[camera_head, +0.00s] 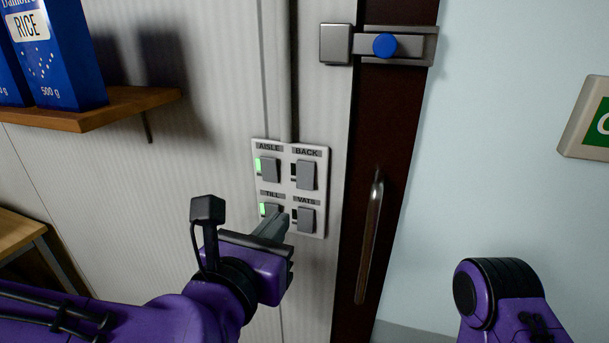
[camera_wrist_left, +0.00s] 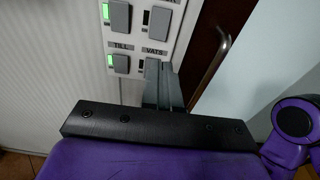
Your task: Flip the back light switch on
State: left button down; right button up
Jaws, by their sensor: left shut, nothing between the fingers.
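The switch panel (camera_head: 321,190) is a pale plate on the wall with four labelled rocker switches. The back switch (camera_head: 306,175) is at the upper right, and the indicator beside it is dark. The aisle switch (camera_head: 270,169) and the till switch (camera_head: 270,209) show green indicators; the vats switch (camera_head: 305,219) is dark. My left gripper (camera_head: 281,222) is shut and empty, its fingertips in front of the panel's lower part, between till and vats. In the left wrist view the fingertips (camera_wrist_left: 158,66) overlap the vats switch; contact cannot be told. My right gripper is out of view.
A dark door frame with a metal handle (camera_head: 370,235) stands right of the panel. A latch with a blue knob (camera_head: 385,45) is above. A shelf (camera_head: 100,113) with blue rice boxes (camera_head: 57,60) is at upper left. My right arm shows at lower right.

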aim_at(306, 187)
pick_arm(q)
jog(key=p+x, duration=0.3)
jog(key=x, duration=0.7)
jog(key=shift+w, duration=0.2)
jog(key=shift+w+f, duration=0.1)
jog(key=shift+w, duration=0.4)
